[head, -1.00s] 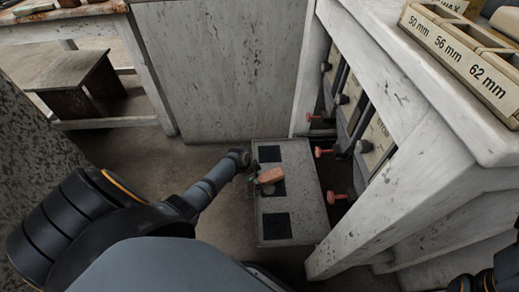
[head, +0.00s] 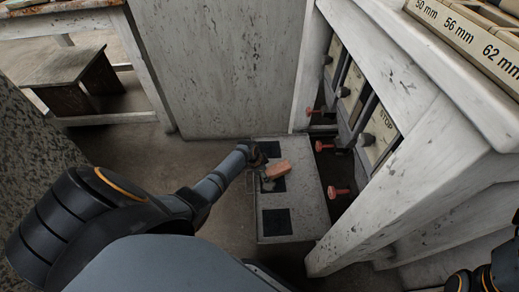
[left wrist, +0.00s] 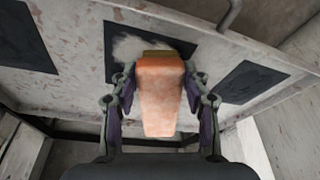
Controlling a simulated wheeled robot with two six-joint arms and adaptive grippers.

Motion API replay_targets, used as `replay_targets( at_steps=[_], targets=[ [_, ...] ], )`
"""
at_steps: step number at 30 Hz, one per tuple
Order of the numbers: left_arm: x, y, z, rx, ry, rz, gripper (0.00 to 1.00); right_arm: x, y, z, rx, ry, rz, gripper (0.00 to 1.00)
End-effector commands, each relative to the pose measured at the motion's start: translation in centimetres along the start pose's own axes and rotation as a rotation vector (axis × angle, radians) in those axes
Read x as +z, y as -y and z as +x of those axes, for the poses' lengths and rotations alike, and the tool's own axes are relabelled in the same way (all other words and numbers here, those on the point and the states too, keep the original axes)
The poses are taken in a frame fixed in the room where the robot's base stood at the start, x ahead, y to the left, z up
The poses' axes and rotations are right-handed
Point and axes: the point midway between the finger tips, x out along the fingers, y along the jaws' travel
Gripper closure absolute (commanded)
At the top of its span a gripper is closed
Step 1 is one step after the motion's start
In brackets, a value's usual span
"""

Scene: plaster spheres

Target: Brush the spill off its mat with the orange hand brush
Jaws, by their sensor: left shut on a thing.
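My left gripper (head: 265,174) is shut on the orange hand brush (head: 279,170) and holds it over the middle part of a grey board. In the left wrist view the brush (left wrist: 160,95) sits between both fingers, its bristle end pointing at the middle dark mat (left wrist: 116,29). The spill (left wrist: 130,47) is a pale, powdery patch on that mat, partly hidden by the brush. Whether the bristles touch the mat or the spill, I cannot tell. My right gripper is not in view; only part of my right arm shows at the lower right corner.
The grey board (head: 303,222) also bears a back mat (head: 272,150) and a front mat (head: 277,222). Red knobs (head: 340,191) stick out from the bench (head: 375,203) close to its right. A pale panel (head: 225,70) stands behind. Bare floor lies to the left.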

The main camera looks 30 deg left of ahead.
Motion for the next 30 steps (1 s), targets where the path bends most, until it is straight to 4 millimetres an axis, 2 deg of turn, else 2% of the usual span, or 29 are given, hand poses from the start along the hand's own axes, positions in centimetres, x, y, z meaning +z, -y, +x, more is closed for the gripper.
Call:
replay_targets(
  at_steps=[17,24,30],
  targets=[
    [0.2,0.0,0.3,0.0,-0.001,-0.001,1.0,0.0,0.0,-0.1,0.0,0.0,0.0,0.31],
    [1.8,0.1,-0.6,-0.001,0.001,0.0,1.0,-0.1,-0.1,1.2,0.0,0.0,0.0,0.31],
    [2.2,0.1,-0.4,0.0,-0.002,-0.001,1.0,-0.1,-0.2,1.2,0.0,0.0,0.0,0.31]
  ],
)
